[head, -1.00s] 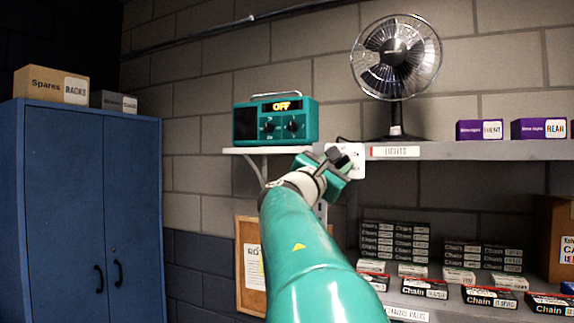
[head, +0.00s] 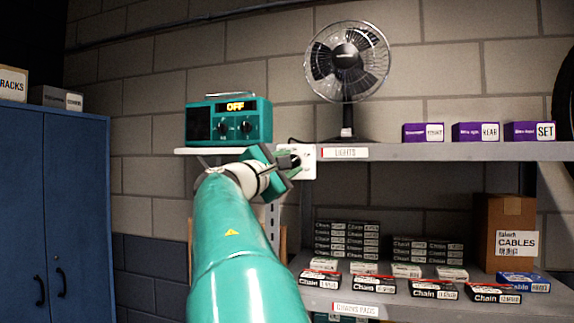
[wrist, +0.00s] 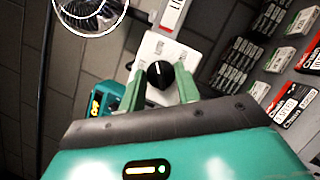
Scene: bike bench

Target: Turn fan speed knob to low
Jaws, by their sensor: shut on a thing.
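The desk fan (head: 347,62) stands on the upper shelf; its guard also shows at the top of the wrist view (wrist: 90,14). Below it, a white wall plate (head: 305,162) sits at the shelf's left end. In the wrist view the plate (wrist: 160,48) carries a round black knob (wrist: 160,75) with a white pointer line. My gripper (wrist: 160,88) has its two green fingers on either side of the knob, shut on it. In the head view my gripper (head: 288,162) is at the plate and hides most of the knob. Speed markings are too small to read.
A teal radio (head: 229,121) reading OFF stands on a small shelf left of the plate. The upper shelf (head: 420,152) holds purple boxes (head: 475,132). Chain boxes (head: 347,240) and a cables carton (head: 503,232) fill the lower shelf. A blue cabinet (head: 50,215) stands left.

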